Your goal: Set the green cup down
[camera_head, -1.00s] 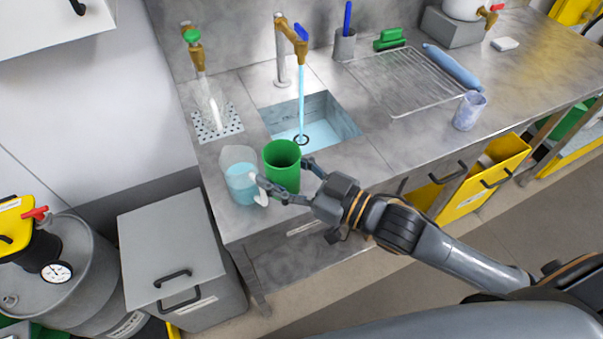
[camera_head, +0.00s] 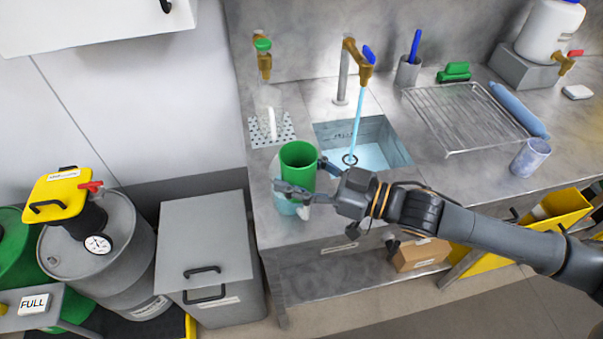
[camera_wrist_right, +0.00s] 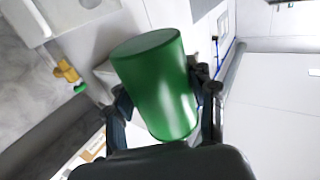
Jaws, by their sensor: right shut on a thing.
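The green cup (camera_head: 298,158) is upright in my right gripper (camera_head: 302,178), whose fingers close around its sides. In the right wrist view the green cup (camera_wrist_right: 160,90) fills the space between the two fingers of the gripper (camera_wrist_right: 166,100). In the head view the cup is over the left front part of the steel counter (camera_head: 268,225), left of the sink. I cannot tell whether its base touches the counter. A clear jug with blue liquid (camera_head: 286,207) is partly hidden behind the cup and fingers. My left gripper is not in view.
The tap (camera_head: 362,62) runs blue water into the sink (camera_head: 385,150). A clear vessel (camera_head: 268,115) stands on a perforated plate at the back. A wire rack (camera_head: 465,118) and a speckled cup (camera_head: 530,158) are to the right. A grey lidded bin (camera_head: 205,235) stands left of the counter.

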